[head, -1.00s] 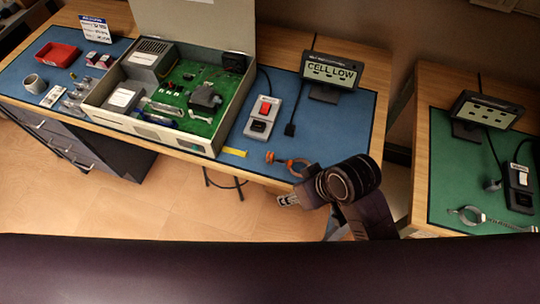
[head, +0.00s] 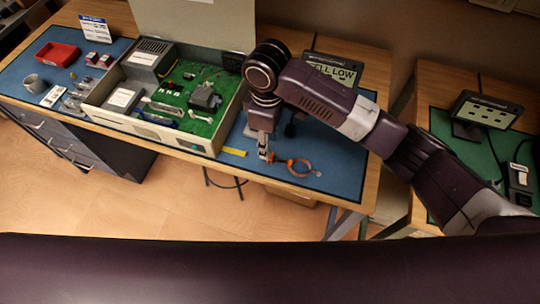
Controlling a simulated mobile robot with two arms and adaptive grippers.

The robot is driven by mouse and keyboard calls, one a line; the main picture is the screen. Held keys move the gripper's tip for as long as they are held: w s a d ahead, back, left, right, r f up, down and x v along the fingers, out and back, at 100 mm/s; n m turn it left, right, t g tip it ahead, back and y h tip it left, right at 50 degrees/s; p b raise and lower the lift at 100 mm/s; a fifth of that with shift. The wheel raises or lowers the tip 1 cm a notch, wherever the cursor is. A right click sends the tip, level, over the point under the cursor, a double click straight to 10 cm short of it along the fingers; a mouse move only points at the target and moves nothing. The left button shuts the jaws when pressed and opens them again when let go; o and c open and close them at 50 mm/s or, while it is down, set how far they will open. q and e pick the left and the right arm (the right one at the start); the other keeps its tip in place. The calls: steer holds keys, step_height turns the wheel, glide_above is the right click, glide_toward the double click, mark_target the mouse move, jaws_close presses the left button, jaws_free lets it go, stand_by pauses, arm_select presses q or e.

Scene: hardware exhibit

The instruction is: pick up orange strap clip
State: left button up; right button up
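The orange strap clip (head: 300,168) lies on the blue mat near the front edge of the table. The fingers are small here and partly overlap the clip's end. I cannot tell whether they touch it or are closed around it. My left gripper is not in view.
An open beige case (head: 105,117) with a green circuit board stands left of my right gripper. A yellow strip (head: 234,152) lies beside the gripper. My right arm partly covers the "CELL LOW" display (head: 343,72). Bare blue mat (head: 345,155) lies right of the clip.

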steer(key=f+p, duration=0.1)
steer(key=f, duration=0.6)
steer(key=shift+w+d+f+p, duration=0.1)
steer(key=shift+d+p, duration=0.1)
steer(key=shift+p, duration=0.15)
steer(key=shift+c, duration=0.2)
steer(key=c, duration=0.8)
